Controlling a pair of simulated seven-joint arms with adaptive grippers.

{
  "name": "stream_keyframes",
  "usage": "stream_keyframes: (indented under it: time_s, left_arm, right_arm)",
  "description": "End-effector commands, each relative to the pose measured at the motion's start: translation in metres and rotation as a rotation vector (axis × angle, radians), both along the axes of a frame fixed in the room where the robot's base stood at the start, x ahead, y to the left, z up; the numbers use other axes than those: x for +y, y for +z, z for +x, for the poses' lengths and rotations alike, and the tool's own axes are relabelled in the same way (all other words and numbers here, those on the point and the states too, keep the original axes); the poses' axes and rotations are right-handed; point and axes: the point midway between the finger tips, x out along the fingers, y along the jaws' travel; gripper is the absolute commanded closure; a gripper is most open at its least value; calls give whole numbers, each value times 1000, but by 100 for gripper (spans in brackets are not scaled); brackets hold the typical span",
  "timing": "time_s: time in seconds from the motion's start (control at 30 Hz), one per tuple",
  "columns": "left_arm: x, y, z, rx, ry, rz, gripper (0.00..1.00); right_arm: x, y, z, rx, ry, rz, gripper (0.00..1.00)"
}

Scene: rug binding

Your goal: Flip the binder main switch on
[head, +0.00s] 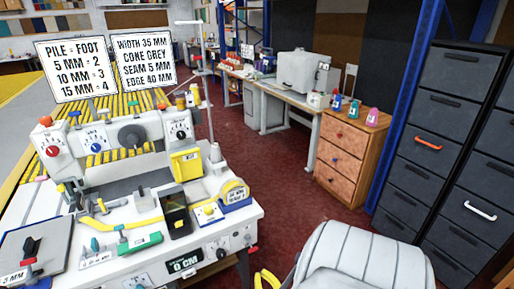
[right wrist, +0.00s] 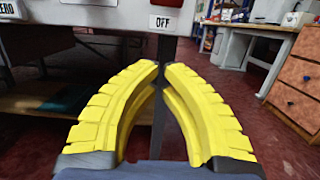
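The binder (head: 130,150) is a white machine with dials on its head, standing on a white bench with a front control panel (head: 215,249). In the right wrist view, a white label reading OFF (right wrist: 162,22) is on the bench front at the top edge, just above my fingertips. The main switch itself cannot be made out in either view. My right gripper (right wrist: 161,67) has yellow fingers whose tips come together with nothing held between them. It also shows at the bottom of the head view (head: 266,279), right of the bench corner. My left gripper is not in view.
A black 0 CM display (head: 185,264) is on the bench front. The bench top holds yellow and green tools, a black bin (head: 176,212) and a tape roll (head: 235,191). A wooden drawer unit (head: 342,150) and dark cabinets (head: 425,140) stand right.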

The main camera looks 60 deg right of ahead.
Motion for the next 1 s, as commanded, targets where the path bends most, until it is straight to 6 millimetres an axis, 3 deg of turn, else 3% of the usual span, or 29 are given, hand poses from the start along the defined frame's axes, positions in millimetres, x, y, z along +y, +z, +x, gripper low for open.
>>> stream_keyframes:
  time_s: [0.43, 1.0]
  left_arm:
    - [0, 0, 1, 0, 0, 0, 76]
    - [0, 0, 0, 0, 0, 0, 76]
  right_arm:
    - [-35, 14, 63, -1, -3, -2, 100]
    - [-45, 18, 79, -1, -2, 0, 100]
